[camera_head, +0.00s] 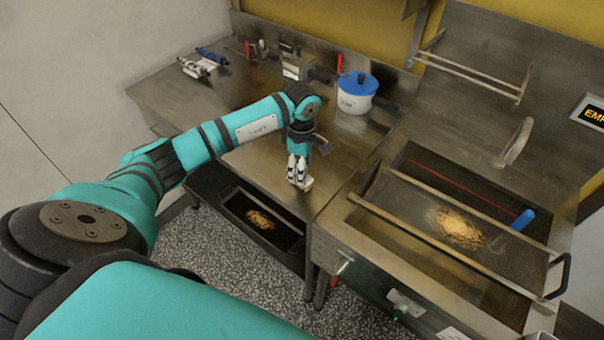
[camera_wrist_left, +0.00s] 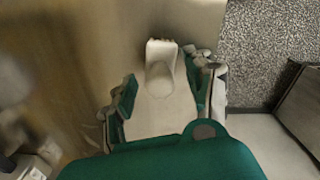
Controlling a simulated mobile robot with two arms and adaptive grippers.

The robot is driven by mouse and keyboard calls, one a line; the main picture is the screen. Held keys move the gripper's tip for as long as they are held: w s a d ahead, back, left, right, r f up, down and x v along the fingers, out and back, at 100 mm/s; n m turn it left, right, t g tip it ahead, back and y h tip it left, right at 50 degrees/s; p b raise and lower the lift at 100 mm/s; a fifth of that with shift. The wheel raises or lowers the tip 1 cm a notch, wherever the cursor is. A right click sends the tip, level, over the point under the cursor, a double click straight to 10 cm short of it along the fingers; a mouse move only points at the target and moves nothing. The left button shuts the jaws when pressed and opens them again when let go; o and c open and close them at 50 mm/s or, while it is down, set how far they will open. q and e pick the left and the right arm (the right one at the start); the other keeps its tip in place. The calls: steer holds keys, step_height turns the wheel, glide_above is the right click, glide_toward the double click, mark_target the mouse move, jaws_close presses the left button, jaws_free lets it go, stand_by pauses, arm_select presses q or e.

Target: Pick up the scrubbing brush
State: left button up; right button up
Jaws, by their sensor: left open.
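The cream scrubbing brush (camera_head: 307,184) is at the front edge of the steel worktop, close under my left gripper (camera_head: 297,172). Most of it is hidden by the fingers in the head view. In the left wrist view the brush (camera_wrist_left: 161,62) shows a pale block with a rounded knob and a thin brownish edge at its far end. My left gripper (camera_wrist_left: 166,100) is open there, with one finger on each side of the brush. I cannot tell whether either finger touches it. My right gripper is not in view.
A blue-lidded white pot (camera_head: 355,97) and a metal box (camera_head: 296,66) stand at the back of the worktop (camera_head: 230,155). On the right is a sink with a mesh tray (camera_head: 415,205), brown crumbs (camera_head: 458,226) and a blue handle (camera_head: 522,220). A dark tray (camera_head: 240,207) sits below.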

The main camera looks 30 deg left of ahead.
arm_select(q)
jaws_close()
stand_by(0.3)
steer(key=shift+r+b, duration=0.4)
step_height(320, 180, up, 2)
steer(key=shift+w+r+b, duration=0.1)
steer(key=shift+b, duration=0.6)
steer(key=s+d+r+b, duration=0.2)
steer(key=s+d+b, duration=0.2)
steer(key=s, duration=1)
steer(key=d, duration=0.3)
steer(key=shift+s+d+b, duration=0.2)
steer(key=shift+d+b, duration=0.1)
steer(key=shift+b, duration=0.05)
